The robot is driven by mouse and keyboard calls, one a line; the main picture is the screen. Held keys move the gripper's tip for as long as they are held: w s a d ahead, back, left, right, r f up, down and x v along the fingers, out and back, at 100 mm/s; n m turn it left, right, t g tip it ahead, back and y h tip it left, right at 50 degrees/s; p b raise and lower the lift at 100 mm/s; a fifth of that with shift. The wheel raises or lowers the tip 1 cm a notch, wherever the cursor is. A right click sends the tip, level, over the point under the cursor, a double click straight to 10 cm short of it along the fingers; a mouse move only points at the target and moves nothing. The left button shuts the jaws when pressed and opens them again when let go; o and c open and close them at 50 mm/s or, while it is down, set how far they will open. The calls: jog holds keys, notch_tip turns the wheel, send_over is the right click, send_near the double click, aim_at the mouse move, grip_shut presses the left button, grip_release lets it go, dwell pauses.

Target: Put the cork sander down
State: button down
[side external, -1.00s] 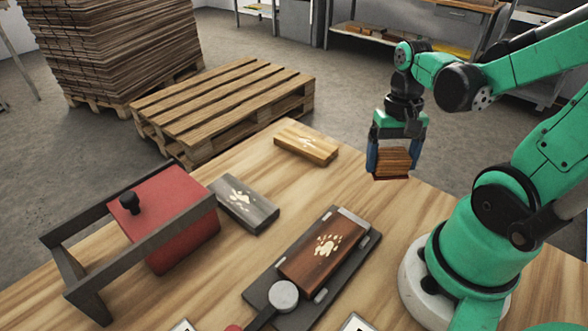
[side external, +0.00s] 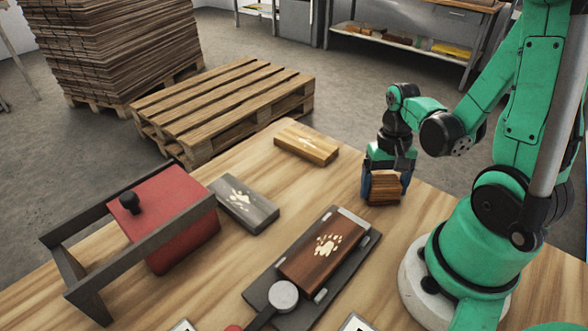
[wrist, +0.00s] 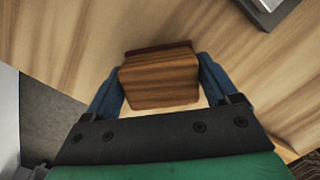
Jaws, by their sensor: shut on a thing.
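The cork sander, a brown wood-grained block (side external: 383,190), is held between the two blue fingers of my gripper (side external: 386,187). It hangs low at the table's far right edge, level; whether its underside touches the wood is hard to tell. In the wrist view the block (wrist: 160,82) sits between both fingers, with a dark reddish strip along its far side. The fingers cover its two ends. The wooden table (side external: 400,222) lies beneath.
A dark brown board with a pale paw inlay (side external: 322,248) lies in a black tray (side external: 352,258). A grey board (side external: 243,203), a light wooden board (side external: 306,143) and a red box in a dark frame (side external: 172,225) are to the left. Bare tabletop lies around the gripper.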

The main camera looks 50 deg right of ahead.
aim_at(383, 176)
grip_release()
jog(key=shift+r, duration=0.15)
notch_tip(383, 176, up, 11)
jog(key=w+d, duration=0.1)
jog(key=w+a+r+n+t+h, duration=0.1)
jog(key=w+a+n+t, duration=0.7)
jog(key=a, duration=0.3)
jog(key=shift+w+r+n, duration=0.15)
jog(key=shift+r+n, duration=0.1)
jog(key=shift+n, duration=0.25)
